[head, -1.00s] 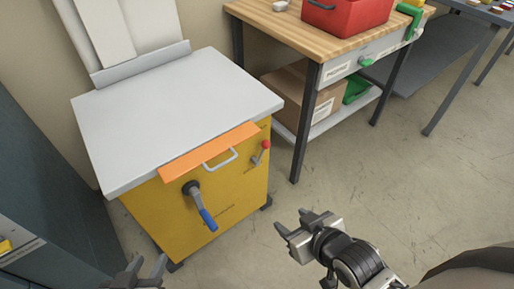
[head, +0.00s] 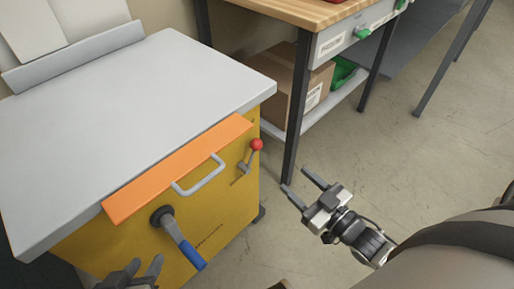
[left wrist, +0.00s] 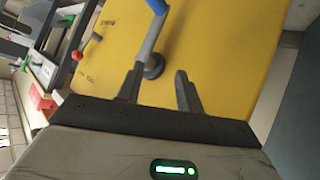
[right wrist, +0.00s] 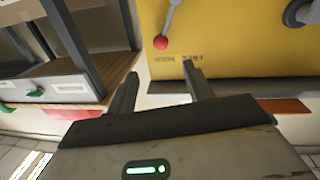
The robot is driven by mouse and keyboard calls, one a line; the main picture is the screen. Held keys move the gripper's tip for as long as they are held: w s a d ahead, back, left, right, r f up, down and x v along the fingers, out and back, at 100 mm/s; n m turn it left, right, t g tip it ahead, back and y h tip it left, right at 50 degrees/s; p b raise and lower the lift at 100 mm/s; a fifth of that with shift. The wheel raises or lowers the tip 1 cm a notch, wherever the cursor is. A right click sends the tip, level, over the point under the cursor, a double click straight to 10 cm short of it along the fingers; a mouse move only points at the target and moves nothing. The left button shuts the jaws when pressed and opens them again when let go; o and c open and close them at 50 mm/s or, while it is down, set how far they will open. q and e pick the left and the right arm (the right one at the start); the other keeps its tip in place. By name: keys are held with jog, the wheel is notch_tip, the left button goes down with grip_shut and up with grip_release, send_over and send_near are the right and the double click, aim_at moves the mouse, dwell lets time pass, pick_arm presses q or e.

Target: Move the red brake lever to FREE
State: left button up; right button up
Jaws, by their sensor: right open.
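The brake lever, a short grey rod with a red knob (head: 256,145), is on the front of the yellow machine (head: 215,215), near its right edge. Its knob is up and tilted a little right. The red knob also shows in the right wrist view (right wrist: 161,42), and in the left wrist view (left wrist: 77,55). Lettering near it is too small to read surely. My right gripper (head: 296,178) is open and empty, right of and below the knob, apart from it. My left gripper (head: 143,266) is open and empty at the bottom edge, below the blue-handled crank.
The crank (head: 180,240) with a blue grip and an orange flap (head: 178,168) with a grey handle (head: 200,177) are left of the lever. A grey top (head: 130,95) overhangs the front. A workbench leg (head: 296,110) stands right of the machine. The floor to the right is clear.

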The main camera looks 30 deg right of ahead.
jog(key=b+x, duration=0.3)
jog(key=x, duration=1.1)
jog(key=shift+w+a, duration=0.1)
jog(key=shift+w, duration=0.05)
pick_arm(q)
jog(key=shift+w+d+r+t+h, duration=0.1)
jog(key=shift+d+r+t+h, duration=0.15)
jog(key=shift+r+t, duration=0.2)
jog(key=shift+w+d+r+t+h, duration=0.1)
jog(key=shift+d+r+t+h, duration=0.1)
jog(key=shift+r+t, duration=0.25)
pick_arm(e)
grip_shut()
